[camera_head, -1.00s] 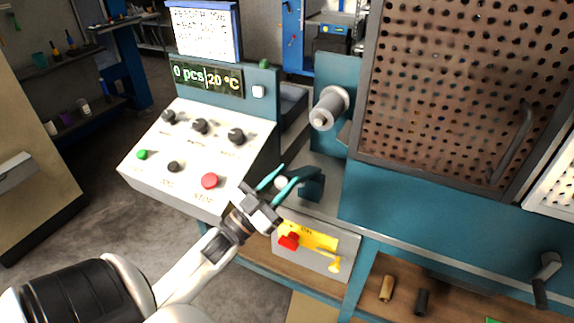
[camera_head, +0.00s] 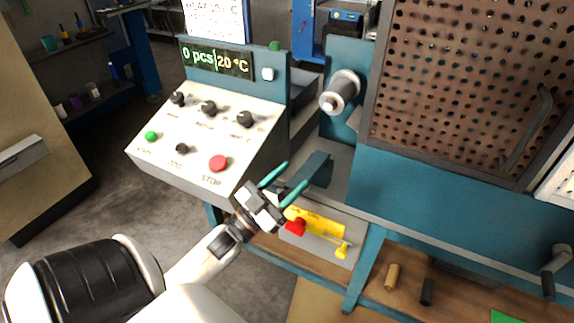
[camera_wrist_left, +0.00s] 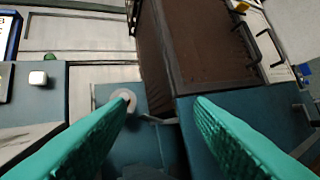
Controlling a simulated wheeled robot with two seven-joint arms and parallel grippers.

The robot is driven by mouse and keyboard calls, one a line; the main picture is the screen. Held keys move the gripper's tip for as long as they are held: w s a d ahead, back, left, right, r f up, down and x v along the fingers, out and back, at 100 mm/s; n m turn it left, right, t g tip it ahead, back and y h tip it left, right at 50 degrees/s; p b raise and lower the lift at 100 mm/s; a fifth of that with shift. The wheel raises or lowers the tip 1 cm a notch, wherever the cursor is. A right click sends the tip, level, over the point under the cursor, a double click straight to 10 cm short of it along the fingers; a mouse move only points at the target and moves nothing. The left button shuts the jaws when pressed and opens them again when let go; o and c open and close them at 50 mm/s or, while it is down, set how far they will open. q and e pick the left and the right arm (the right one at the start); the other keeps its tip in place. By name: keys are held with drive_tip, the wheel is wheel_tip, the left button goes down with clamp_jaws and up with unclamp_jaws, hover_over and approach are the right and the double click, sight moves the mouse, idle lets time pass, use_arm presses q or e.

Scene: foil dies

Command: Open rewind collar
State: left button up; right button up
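A grey metal cylinder (camera_head: 340,91) sticks out from the teal machine face; I take it as the rewind spindle with its collar, but the collar's state cannot be told. Its round pale end also shows in the left wrist view (camera_wrist_left: 124,98). My left gripper (camera_head: 294,177) has two teal fingers held apart, with nothing visible between them. It is below and left of the cylinder, beside a dark teal bracket (camera_head: 318,168). My right gripper is not in view.
A control panel (camera_head: 205,128) with knobs and a red stop button (camera_head: 218,163) stands left. A perforated brown guard door (camera_head: 455,85) stands right of the cylinder. A shelf holds small cylinders (camera_head: 392,276).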

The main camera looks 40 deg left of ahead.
use_arm(q)
drive_tip(key=shift+r, duration=0.1)
drive_tip(key=v, duration=0.7)
drive_tip(key=shift+s+f+b, duration=0.25)
drive_tip(key=shift+b, duration=0.15)
drive_tip(key=shift+c, duration=0.3)
